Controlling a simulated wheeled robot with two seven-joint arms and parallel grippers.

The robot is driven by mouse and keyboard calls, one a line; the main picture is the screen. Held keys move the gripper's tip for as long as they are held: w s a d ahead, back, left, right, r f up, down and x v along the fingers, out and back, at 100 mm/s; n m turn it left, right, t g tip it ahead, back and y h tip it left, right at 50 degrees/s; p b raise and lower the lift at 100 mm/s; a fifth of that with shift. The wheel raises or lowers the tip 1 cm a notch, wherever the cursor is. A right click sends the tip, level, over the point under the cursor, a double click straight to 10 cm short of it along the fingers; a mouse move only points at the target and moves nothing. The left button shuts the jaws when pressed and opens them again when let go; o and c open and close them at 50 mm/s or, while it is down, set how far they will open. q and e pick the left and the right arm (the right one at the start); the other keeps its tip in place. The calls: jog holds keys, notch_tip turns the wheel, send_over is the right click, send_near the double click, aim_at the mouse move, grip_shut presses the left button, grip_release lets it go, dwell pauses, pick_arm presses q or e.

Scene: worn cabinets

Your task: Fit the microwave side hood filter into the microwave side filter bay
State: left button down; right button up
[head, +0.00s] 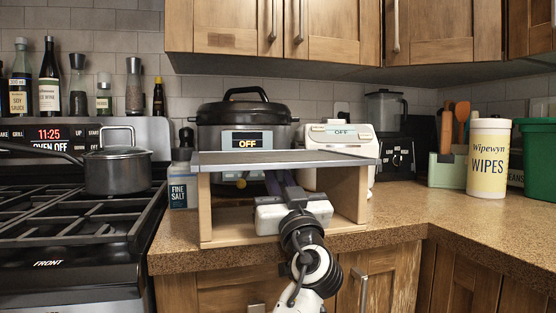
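A low wooden stand (206,208) with a flat grey top panel (280,159) sits at the counter's front edge. It is open at the front. My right gripper (279,182) reaches up inside it, with the white gripper body (292,212) in the opening and dark purplish fingers under the panel. The fingertips are partly hidden by the panel's front edge, so I cannot tell whether they are open or hold anything. I cannot make out a separate hood filter or a filter bay; the panel hides its own underside. My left gripper is not in view.
Behind the stand are a black cooker (243,112), a white appliance (340,136) and a blender (388,130).

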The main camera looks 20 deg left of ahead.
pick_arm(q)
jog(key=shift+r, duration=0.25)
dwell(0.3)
